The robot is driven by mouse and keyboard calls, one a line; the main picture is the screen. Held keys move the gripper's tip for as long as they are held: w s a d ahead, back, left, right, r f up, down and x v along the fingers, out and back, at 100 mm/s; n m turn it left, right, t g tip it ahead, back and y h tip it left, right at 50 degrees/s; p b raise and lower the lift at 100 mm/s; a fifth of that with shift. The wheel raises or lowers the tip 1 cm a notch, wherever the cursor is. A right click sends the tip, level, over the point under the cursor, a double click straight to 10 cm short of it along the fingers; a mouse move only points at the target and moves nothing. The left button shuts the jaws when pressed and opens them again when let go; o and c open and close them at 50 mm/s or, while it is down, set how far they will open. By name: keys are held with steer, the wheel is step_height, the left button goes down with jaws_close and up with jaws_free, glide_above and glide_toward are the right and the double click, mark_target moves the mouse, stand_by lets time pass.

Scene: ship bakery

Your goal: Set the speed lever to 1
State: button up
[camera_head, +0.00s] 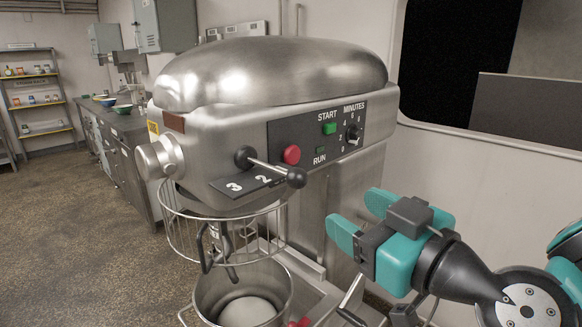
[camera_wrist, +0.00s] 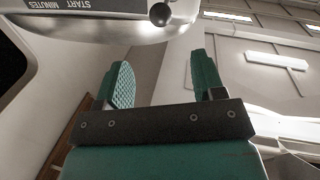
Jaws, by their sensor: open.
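The speed lever (camera_head: 276,170) is a metal rod on the front of the large steel mixer (camera_head: 260,75). It has a black pivot at its left and a black ball knob at its right end. The white marks 3 and 2 show on the dark plate below it; the rod and knob cover the area right of the 2. My gripper (camera_head: 352,222) is open and empty, to the right of and below the knob, apart from it. In the wrist view the black knob (camera_wrist: 159,14) shows above and between the open teal fingers (camera_wrist: 157,80).
A red button (camera_head: 292,154) sits close above the lever. A green start button (camera_head: 329,128) and a timer dial (camera_head: 353,133) are up and right. A wire guard (camera_head: 222,232) and a steel bowl (camera_head: 243,292) are below. The counter stands at the left.

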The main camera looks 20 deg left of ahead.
mark_target(292, 176)
steer(key=p+x, duration=0.9)
steer(key=x, duration=0.5)
steer(key=shift+a+r+p, duration=0.15)
steer(key=shift+p, duration=0.25)
steer(key=shift+w+a, duration=0.25)
steer(key=shift+a, duration=0.05)
jaws_close()
steer(key=shift+f, duration=0.2)
